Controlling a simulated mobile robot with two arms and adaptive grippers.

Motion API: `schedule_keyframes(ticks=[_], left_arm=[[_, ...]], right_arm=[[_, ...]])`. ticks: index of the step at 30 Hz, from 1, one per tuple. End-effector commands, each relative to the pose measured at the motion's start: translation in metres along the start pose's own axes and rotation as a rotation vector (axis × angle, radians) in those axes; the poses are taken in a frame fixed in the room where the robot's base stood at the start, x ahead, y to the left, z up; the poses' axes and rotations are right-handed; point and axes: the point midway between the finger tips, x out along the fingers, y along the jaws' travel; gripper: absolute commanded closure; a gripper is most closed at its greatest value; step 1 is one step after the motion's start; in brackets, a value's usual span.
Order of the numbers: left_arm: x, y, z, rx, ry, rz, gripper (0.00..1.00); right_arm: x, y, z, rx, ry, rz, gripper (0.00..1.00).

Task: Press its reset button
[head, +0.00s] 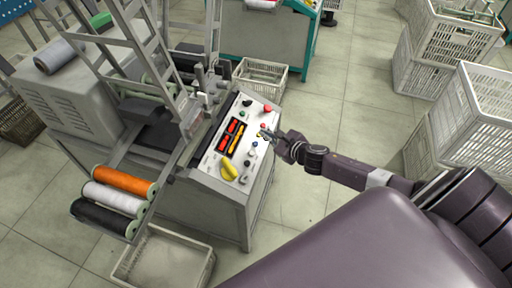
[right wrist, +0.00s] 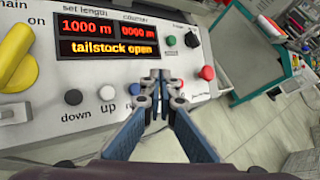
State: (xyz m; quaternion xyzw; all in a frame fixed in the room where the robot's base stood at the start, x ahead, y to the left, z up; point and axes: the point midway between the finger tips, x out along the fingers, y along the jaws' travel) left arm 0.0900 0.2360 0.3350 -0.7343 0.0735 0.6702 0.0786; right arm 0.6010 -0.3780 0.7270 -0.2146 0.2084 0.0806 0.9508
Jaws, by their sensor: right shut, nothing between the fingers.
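The winding machine's control panel (head: 225,168) slopes toward me in the head view. In the right wrist view the panel (right wrist: 30,120) has a red display (right wrist: 95,35) reading "1000 m", "0000 m" and "tailstock open". A red button (right wrist: 208,72) lies right of the fingertips. No reset label is readable. My right gripper (head: 268,134) is shut and empty over the panel's right part; its tips (right wrist: 160,76) hide some panel. Contact is unclear.
A yellow main switch (head: 229,170) sits at the panel's near end. A larger red button (head: 267,110) is at its far end. Thread spools (head: 122,180) hang at the machine's left. White crates (head: 470,110) stand at the right; open floor lies between.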

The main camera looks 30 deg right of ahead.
Motion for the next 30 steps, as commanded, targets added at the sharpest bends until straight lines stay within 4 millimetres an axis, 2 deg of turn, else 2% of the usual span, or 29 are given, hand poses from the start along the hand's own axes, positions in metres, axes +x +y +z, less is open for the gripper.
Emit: schedule_keyframes(ticks=[1, 9, 30], left_arm=[[0.013, 0.0, 0.001, 0.0, 0.001, 0.0, 0.6], [0.033, 0.001, 0.002, 0.0, 0.001, 0.0, 0.6], [0.036, 0.002, 0.002, -0.001, 0.002, 0.001, 0.6]], right_arm=[[0.009, 0.006, -0.009, 0.003, -0.001, 0.0, 1.0], [0.027, 0.019, -0.02, 0.001, -0.001, 0.0, 1.0], [0.031, 0.022, -0.022, 0.001, 0.0, -0.001, 1.0]])
